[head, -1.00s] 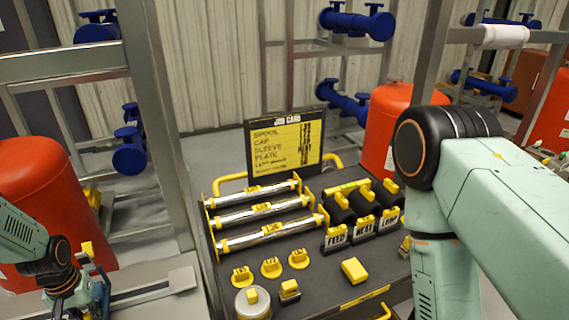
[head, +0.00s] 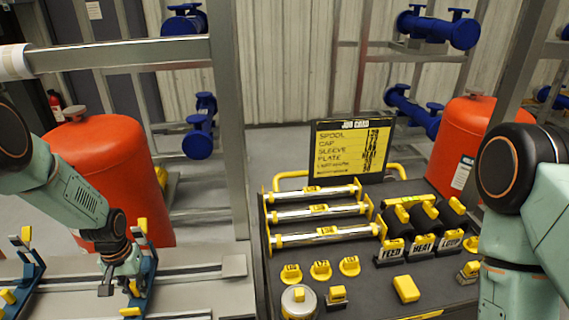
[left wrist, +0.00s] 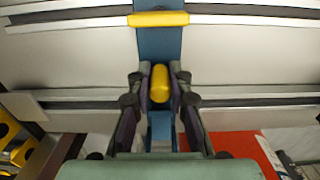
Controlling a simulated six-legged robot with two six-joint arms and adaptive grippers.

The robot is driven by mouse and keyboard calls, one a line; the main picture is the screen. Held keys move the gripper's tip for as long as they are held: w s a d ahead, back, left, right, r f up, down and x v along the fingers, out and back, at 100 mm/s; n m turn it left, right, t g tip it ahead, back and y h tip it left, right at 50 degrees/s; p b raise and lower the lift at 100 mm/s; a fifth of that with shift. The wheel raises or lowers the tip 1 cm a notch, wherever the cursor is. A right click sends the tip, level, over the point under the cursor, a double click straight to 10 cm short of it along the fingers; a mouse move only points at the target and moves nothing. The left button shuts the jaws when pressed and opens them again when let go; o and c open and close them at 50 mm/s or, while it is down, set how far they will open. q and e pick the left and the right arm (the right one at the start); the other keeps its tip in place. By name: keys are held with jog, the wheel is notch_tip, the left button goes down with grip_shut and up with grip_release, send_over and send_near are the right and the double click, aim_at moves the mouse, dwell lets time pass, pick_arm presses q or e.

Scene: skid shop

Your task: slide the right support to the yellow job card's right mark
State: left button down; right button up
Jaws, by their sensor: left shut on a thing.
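The right support (head: 150,268) is a blue upright piece with yellow parts, straddling the pale rails at the lower left of the head view. My left gripper (head: 128,284) is at its near side. In the left wrist view, the fingers of this gripper (left wrist: 160,84) are shut around a yellow knob (left wrist: 160,88) on the blue support (left wrist: 156,45). The yellow job card (head: 350,150) stands on the dark cart, its black-framed face toward me; its small writing is unreadable. No rail mark can be made out. My right arm shows at the right, its gripper out of frame.
Another blue support (head: 28,262) stands farther left on the rails. The rail (head: 190,276) is clear right of the held support, up to its end. A dark cart (head: 365,275) with rollers and tools stands right of it. A red tank (head: 110,180) stands behind.

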pick_arm(q)
jog(key=shift+a, duration=0.25)
jog(key=shift+s+a, duration=0.2)
jog(key=shift+a, duration=0.6)
jog(key=shift+s+a, duration=0.15)
jog(key=shift+a, duration=0.6)
jog(key=c, duration=1.2)
grip_release()
jog(key=shift+s, duration=0.1)
notch_tip(320, 180, up, 7)
jog(key=p, duration=0.7)
